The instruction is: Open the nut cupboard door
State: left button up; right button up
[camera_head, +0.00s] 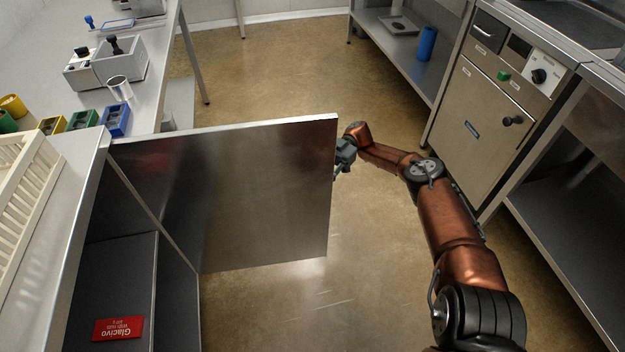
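The steel cupboard door (235,195) stands swung wide open, out from the counter on the left and across the floor. Its hinged side is at the counter and its free edge points right. The open cupboard (120,280) shows dark shelf space with a red packet (118,328) reading "Glacivo With nuts" on it. My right gripper (343,157) is at the door's free edge, near the top. The door partly hides its fingers, so I cannot tell whether they are open, shut or touching the door. My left gripper is out of view.
A cream crate (25,200) and several coloured boxes, with a blue one (115,120), stand on the left counters. A steel unit (487,120) with knobs and a shelf with a blue cylinder (427,43) are at the right. Bare floor lies between.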

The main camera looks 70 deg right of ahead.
aim_at(311, 157)
jog(key=shift+w+a, duration=0.1)
jog(key=shift+a, duration=0.05)
notch_tip(311, 157, up, 10)
jog(key=shift+f, duration=0.1)
dwell(0.6)
jog(key=shift+w, duration=0.1)
dwell(0.4)
